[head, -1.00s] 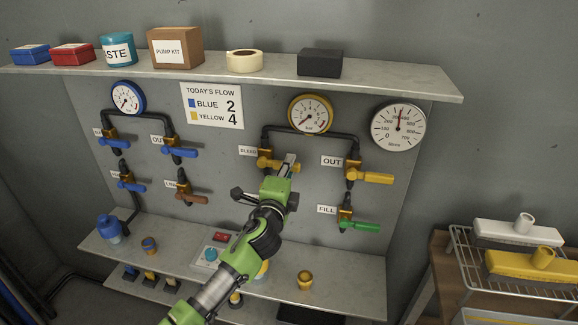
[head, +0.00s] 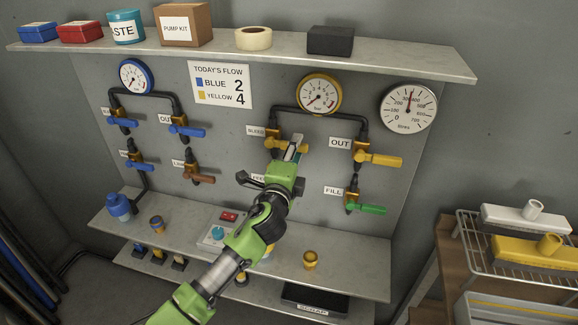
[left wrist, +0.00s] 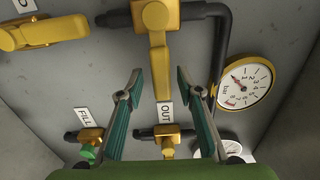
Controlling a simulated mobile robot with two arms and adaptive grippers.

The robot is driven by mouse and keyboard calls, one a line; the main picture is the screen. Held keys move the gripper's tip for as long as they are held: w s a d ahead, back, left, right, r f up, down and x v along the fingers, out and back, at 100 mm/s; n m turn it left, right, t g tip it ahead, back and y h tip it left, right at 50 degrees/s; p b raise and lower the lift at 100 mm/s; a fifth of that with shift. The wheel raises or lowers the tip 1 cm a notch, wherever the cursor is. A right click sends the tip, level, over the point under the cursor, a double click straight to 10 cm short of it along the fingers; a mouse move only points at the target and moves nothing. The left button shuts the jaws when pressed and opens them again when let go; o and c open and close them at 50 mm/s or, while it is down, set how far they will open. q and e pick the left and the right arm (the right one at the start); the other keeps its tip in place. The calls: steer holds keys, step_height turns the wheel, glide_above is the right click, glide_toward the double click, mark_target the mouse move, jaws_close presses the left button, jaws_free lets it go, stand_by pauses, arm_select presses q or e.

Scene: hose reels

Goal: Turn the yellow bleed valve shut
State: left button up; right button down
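The yellow bleed valve (head: 275,143), labelled BLEED, sits on the wall panel below the left end of the pipe under the yellow-ringed gauge. Its handle points right in the head view, partly hidden by my gripper. My left gripper (head: 292,150) is in front of this handle. In the left wrist view my left gripper (left wrist: 159,82) is open, with its two fingers apart on either side of the yellow handle (left wrist: 160,72). The handle appears between the fingertips; neither finger clearly touches it. My right gripper is not in view.
The yellow OUT valve (head: 378,158) and green-handled FILL valve (head: 367,208) are to the right. Another yellow valve (left wrist: 45,32) is close by in the wrist view. A shelf (head: 420,68) overhangs above; a lower ledge (head: 350,262) holds small fittings.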

arm_select(q)
steer(key=v, duration=1)
steer(key=shift+s, duration=0.35)
steer(key=shift+a, duration=0.1)
